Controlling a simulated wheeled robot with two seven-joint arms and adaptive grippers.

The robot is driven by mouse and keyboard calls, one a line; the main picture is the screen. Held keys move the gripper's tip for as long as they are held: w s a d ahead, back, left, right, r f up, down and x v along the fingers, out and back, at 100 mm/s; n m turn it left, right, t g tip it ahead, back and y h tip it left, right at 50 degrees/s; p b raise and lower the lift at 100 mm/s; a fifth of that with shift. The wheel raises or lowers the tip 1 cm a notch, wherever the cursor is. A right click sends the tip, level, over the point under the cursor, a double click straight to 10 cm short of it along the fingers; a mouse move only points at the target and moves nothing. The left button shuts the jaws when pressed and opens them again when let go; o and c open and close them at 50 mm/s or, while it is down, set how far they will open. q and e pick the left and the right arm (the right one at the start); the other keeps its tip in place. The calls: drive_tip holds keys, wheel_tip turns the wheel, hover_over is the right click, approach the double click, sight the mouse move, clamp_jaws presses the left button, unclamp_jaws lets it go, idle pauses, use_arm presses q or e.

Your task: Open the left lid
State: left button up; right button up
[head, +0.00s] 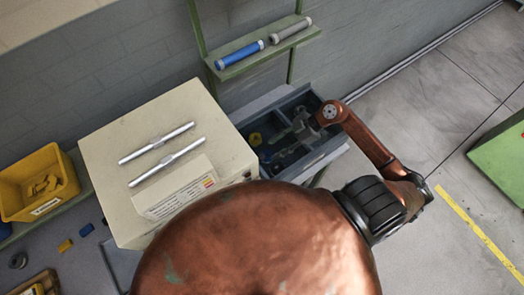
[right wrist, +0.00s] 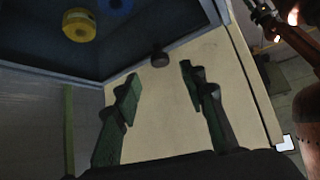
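A cream box (head: 115,152) stands left of centre in the head view. Two silver bars (head: 160,177) lie parallel across its top; I cannot tell which of them belongs to the left lid. No raised lid shows. My right gripper (head: 304,123) reaches over the dark compartment tray beside the box. In the right wrist view its two fingers (right wrist: 160,77) are apart with nothing between them. A small dark knob (right wrist: 160,56) on a cream panel (right wrist: 175,130) lies just past the fingertips. My left gripper is not in view.
The grey-blue tray (head: 322,158) holds small parts, including a yellow spool (right wrist: 78,25). A green shelf (head: 240,68) with blue and grey rollers stands behind. A yellow bin (head: 30,205) is at far left. Open floor lies at right.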

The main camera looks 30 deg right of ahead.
sight(261, 156)
drive_tip(key=x, duration=0.7)
drive_tip(key=shift+w+a+p, duration=0.1)
drive_tip(key=shift+a+p, duration=0.15)
drive_tip(key=shift+p, duration=0.15)
clamp_jaws()
